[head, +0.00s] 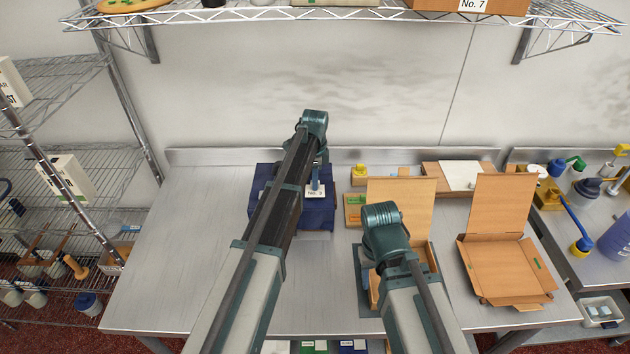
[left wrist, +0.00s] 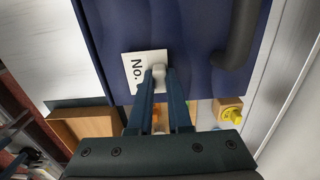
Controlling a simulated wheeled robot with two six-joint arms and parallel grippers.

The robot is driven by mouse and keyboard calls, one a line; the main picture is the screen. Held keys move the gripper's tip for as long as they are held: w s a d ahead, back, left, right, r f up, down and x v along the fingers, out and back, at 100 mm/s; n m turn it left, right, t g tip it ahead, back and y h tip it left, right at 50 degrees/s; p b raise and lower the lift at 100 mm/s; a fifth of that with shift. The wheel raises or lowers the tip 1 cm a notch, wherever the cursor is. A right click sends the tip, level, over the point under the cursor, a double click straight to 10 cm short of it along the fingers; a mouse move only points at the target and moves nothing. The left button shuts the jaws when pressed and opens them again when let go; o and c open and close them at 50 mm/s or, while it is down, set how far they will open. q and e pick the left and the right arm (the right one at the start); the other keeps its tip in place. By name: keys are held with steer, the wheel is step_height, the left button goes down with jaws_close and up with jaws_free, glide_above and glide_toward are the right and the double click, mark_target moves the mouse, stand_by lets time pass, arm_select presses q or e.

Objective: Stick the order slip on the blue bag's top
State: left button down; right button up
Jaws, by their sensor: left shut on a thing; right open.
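The blue bag (head: 262,198) stands on the steel table left of the middle in the head view, partly behind my left arm. Its blue surface fills the upper part of the left wrist view (left wrist: 200,35), with a dark curved handle at the right. My left gripper (left wrist: 160,78) is shut on the order slip (left wrist: 138,68), a white card marked "No.", by its pale tab. The slip shows over the bag's top in the head view (head: 316,192). I cannot tell whether it touches the bag. My right gripper is hidden behind its own wrist.
Two open cardboard boxes stand to the right; one (head: 400,190) is behind my right arm, the other (head: 500,262) lies further right. A yellow-topped item (head: 360,170) stands right of the bag. The table's left part (head: 190,250) is clear. A wire shelf (head: 230,17) hangs above.

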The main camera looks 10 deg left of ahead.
arm_select(q)
steer(key=shift+f+b, duration=0.5)
steer(key=shift+f, duration=0.1)
steer(key=c, duration=0.8)
jaws_free()
steer(key=shift+r, duration=0.1)
steer(key=shift+o, duration=0.2)
step_height(320, 180, up, 8)
steer(key=p, duration=0.8)
